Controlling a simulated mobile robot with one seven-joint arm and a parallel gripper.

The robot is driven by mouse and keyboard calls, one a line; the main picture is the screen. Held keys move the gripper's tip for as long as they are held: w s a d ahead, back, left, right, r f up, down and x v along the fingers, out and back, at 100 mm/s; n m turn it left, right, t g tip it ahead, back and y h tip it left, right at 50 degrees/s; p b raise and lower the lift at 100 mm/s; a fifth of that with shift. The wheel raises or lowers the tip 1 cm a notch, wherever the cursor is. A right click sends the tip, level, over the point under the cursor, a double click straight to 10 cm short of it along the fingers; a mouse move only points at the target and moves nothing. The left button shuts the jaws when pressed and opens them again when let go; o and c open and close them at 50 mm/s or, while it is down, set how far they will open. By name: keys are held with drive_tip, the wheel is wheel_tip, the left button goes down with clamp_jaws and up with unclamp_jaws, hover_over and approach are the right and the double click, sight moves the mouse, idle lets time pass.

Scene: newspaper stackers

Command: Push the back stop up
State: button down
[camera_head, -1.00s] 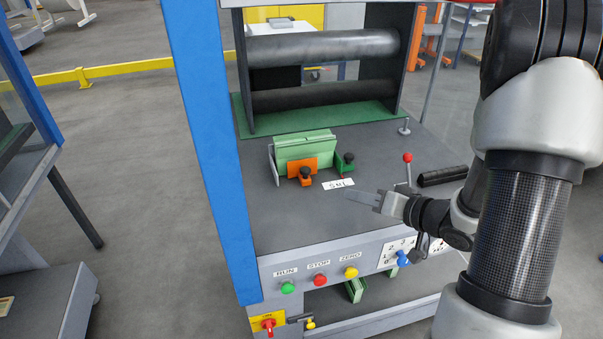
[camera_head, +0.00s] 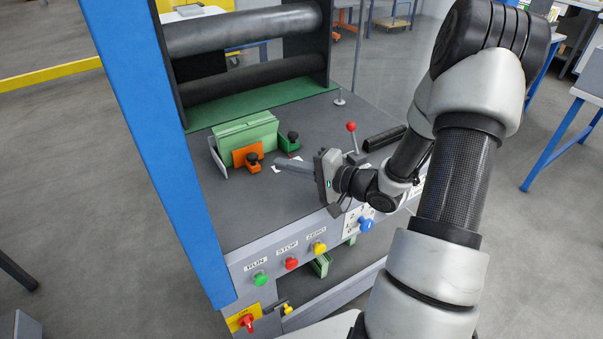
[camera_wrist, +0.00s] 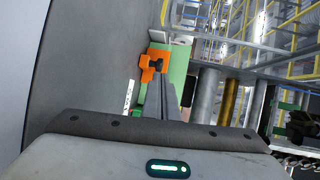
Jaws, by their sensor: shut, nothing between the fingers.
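On the grey machine table (camera_head: 240,207) stands a light green block (camera_head: 245,135) with a slotted top. An orange stop (camera_head: 246,155) with a black knob stands at its front, and a dark green stop (camera_head: 290,146) with a black knob at its right. Which of these is the back stop I cannot tell. My gripper (camera_head: 278,163) is shut and empty, its fingers pointing left over the table, just in front of the stops. In the wrist view the closed fingers (camera_wrist: 164,80) point toward the orange stop (camera_wrist: 154,66) and partly cover the green block (camera_wrist: 179,65).
A white label (camera_head: 283,164) lies by my fingertips, partly hidden. Dark rollers (camera_head: 245,30) are at the back, a blue post (camera_head: 150,140) at the left. Coloured buttons (camera_head: 291,263) line the front panel.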

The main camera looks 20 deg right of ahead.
sight(251, 149)
drive_tip(key=b+x, duration=0.1)
drive_tip(key=x, duration=0.5)
drive_tip(key=shift+w+a+r, duration=0.1)
drive_tip(key=w, duration=0.2)
drive_tip(key=w+p, duration=0.1)
drive_tip(key=w, duration=0.1)
drive_tip(key=shift+a, duration=0.4)
drive_tip(key=shift+w, duration=0.3)
drive_tip(key=shift+s, duration=0.1)
